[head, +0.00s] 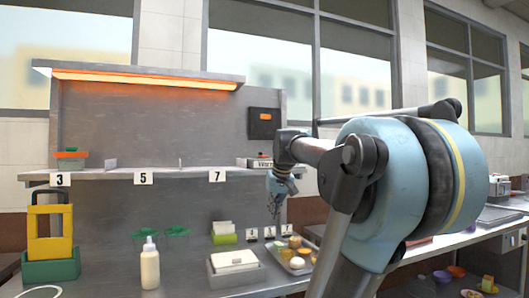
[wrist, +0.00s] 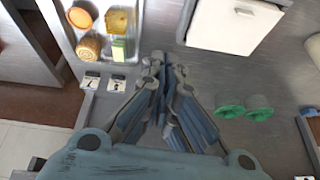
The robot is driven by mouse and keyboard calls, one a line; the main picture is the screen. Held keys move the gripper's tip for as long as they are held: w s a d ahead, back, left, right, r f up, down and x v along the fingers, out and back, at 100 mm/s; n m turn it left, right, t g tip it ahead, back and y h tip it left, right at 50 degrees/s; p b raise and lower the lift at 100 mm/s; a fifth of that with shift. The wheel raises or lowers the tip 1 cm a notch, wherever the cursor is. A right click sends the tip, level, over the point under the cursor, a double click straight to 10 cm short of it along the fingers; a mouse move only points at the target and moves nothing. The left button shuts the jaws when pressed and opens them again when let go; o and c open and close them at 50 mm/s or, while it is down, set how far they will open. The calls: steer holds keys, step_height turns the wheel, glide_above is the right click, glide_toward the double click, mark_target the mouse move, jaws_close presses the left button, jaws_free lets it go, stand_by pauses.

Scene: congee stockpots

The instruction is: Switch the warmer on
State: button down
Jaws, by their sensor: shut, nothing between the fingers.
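The warmer (head: 150,80) is a long hood over the back shelf in the head view, and its underside glows orange. A black box (head: 258,129) with a small orange part (head: 265,117) is on the upright panel below the hood's right end. I cannot read the position of any switch on it. My gripper (head: 275,207) is below and to the right of that box, apart from it, in front of the panel under the shelf. In the wrist view, the gripper's fingers (wrist: 155,62) are together and hold nothing. The black box is not in the wrist view.
The shelf (head: 110,174) has number cards 3, 5 and 7. Below stand a yellow-and-green caddy (head: 50,240), a bottle (head: 149,266), a white-lidded container (head: 235,262) and a food tray (head: 295,262). Small cards (wrist: 90,82) and green items (wrist: 230,111) show near my gripper.

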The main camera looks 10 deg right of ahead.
steer(key=w+d+r+t, duration=0.1)
steer(key=w+r+t, duration=0.1)
steer(key=w+r, duration=0.9)
steer(key=w+d+r+t, duration=0.2)
steer(key=w+r, duration=1)
steer(key=r, duration=1)
steer(key=shift+w+r+n+y, duration=0.15)
steer(key=shift+r+n+y, duration=0.15)
steer(key=shift+r+n, duration=0.1)
steer(key=shift+f, duration=0.15)
steer(key=x, duration=1)
steer(key=shift+w, duration=0.1)
step_height(320, 180, down, 2)
steer(key=shift+f, duration=0.9)
steer(key=shift+f, duration=0.15)
